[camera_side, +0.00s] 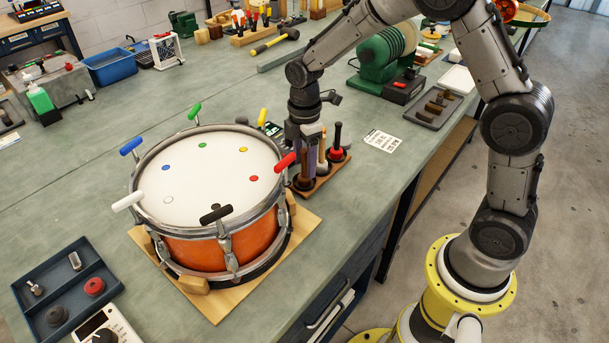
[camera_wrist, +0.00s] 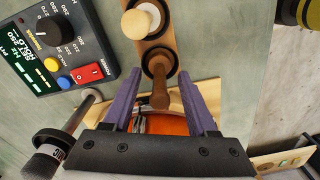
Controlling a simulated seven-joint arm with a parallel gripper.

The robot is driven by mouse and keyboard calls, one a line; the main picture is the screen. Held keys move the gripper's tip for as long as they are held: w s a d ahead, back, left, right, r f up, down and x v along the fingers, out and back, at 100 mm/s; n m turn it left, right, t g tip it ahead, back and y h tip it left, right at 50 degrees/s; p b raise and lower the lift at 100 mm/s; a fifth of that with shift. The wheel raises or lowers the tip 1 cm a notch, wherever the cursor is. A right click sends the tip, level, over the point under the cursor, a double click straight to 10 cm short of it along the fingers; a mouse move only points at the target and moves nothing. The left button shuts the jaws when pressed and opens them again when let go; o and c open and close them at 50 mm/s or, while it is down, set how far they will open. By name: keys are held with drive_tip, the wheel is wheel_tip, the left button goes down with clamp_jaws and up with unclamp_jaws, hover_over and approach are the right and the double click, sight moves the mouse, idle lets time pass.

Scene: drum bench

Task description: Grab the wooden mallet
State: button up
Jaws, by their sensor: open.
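A brown wooden mallet (camera_wrist: 159,88) stands upright in a wooden rack (camera_wrist: 150,48), its handle end toward the wrist camera. In the side view the brown mallet (camera_side: 304,172) is at the rack's near end, just right of the drum. My gripper (camera_wrist: 160,95) is open, with a purple finger on either side of the handle. Gaps show between handle and fingers in the wrist view. My gripper points down over the rack in the side view (camera_side: 307,148). A cream-headed mallet (camera_wrist: 137,23) stands beside the brown one. A black-handled mallet with a red head (camera_side: 337,148) stands at the far end.
The orange drum (camera_side: 192,252) with coloured T-handles sits on a wooden board (camera_side: 214,309) close to my gripper. A black control box (camera_wrist: 60,45) is left of the rack in the wrist view. A white card (camera_side: 381,140) lies to the right; the bench around it is bare.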

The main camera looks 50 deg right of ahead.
clamp_jaws()
drive_tip(key=shift+r, duration=0.15)
idle(0.4)
